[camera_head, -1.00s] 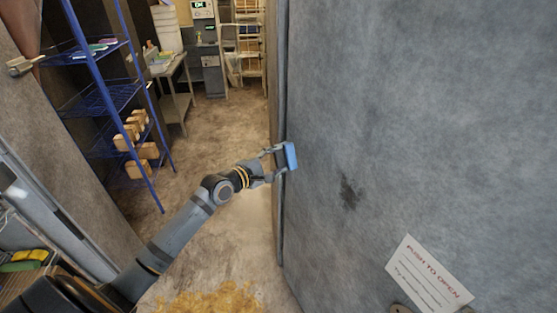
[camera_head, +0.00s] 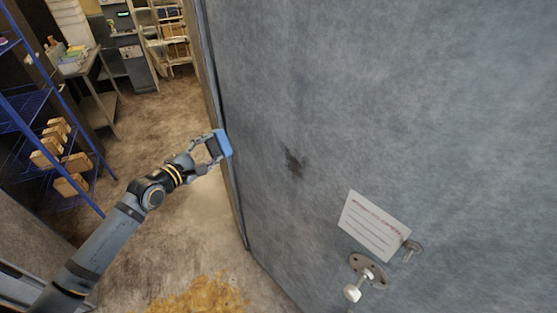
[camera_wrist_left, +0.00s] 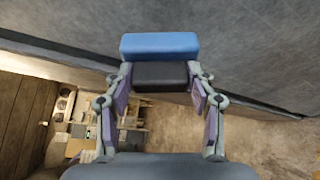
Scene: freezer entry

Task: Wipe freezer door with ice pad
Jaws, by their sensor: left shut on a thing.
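The ice pad is a blue block with a dark backing (camera_head: 225,143). My left gripper (camera_head: 208,152) is shut on it and holds it at the left edge of the grey freezer door (camera_head: 400,100). In the left wrist view the pad (camera_wrist_left: 160,46) sits between the two fingers of the gripper (camera_wrist_left: 158,85), its blue face outward. I cannot tell whether the pad touches the door. A dark smudge (camera_head: 294,162) marks the door to the right of the pad. My right gripper is out of view.
A white sign (camera_head: 374,226) and a round metal handle fitting (camera_head: 367,271) are low on the door. A yellow-brown patch (camera_head: 205,298) lies on the floor. A blue wire shelf (camera_head: 45,115) with several boxes stands at left.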

